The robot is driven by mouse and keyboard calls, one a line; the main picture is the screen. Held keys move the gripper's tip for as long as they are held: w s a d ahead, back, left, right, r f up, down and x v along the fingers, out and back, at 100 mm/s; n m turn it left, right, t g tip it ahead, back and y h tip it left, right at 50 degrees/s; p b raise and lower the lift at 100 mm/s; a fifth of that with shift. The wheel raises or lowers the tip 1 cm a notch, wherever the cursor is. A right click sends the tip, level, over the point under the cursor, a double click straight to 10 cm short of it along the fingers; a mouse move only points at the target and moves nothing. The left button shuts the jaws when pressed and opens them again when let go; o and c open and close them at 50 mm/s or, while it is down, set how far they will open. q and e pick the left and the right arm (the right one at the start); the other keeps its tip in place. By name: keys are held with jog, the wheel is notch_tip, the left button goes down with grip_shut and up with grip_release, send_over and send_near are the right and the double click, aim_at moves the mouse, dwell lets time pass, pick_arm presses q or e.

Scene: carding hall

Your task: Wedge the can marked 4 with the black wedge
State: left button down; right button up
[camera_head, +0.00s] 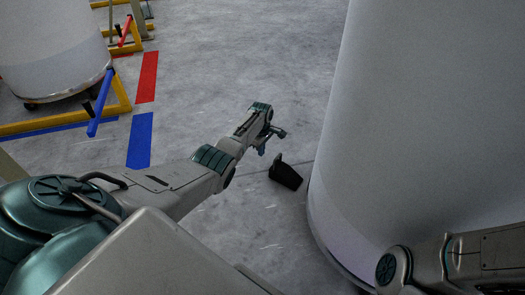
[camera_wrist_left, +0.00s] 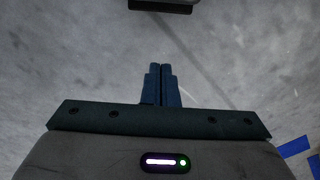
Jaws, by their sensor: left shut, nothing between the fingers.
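The black wedge (camera_head: 286,174) lies on the grey floor in the head view, close to the left side of the large white can (camera_head: 430,120) with a gap between them. No number shows on the can's visible side. My left gripper (camera_head: 263,150) is shut and empty, above the floor and up-left of the wedge in the head view. In the left wrist view, the shut fingers (camera_wrist_left: 161,68) point toward the wedge (camera_wrist_left: 160,6), whose dark edge is cut off at the top. Part of my right arm shows at the lower right; its gripper is out of frame.
Another white can (camera_head: 50,45) stands at the upper left beside a yellow frame (camera_head: 122,95) with a blue bar (camera_head: 98,110). Red (camera_head: 147,77) and blue (camera_head: 140,140) stripes mark the floor.

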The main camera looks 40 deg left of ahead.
aim_at(282, 170)
pick_arm(q)
notch_tip(282, 170, down, 8)
jog(key=b, duration=0.5)
jog(key=shift+r, duration=0.2)
jog(key=d+b, duration=0.1)
jog(key=d, duration=0.2)
jog(key=shift+w, duration=0.1)
jog(key=shift+d+r, duration=0.15)
jog(key=shift+d, duration=0.3)
jog(key=shift+d, duration=0.1)
jog(key=d+p, duration=0.4)
jog(key=d, duration=0.2)
jog(key=shift+r, duration=0.2)
jog(key=shift+d+f, duration=0.2)
jog(key=shift+d, duration=0.15)
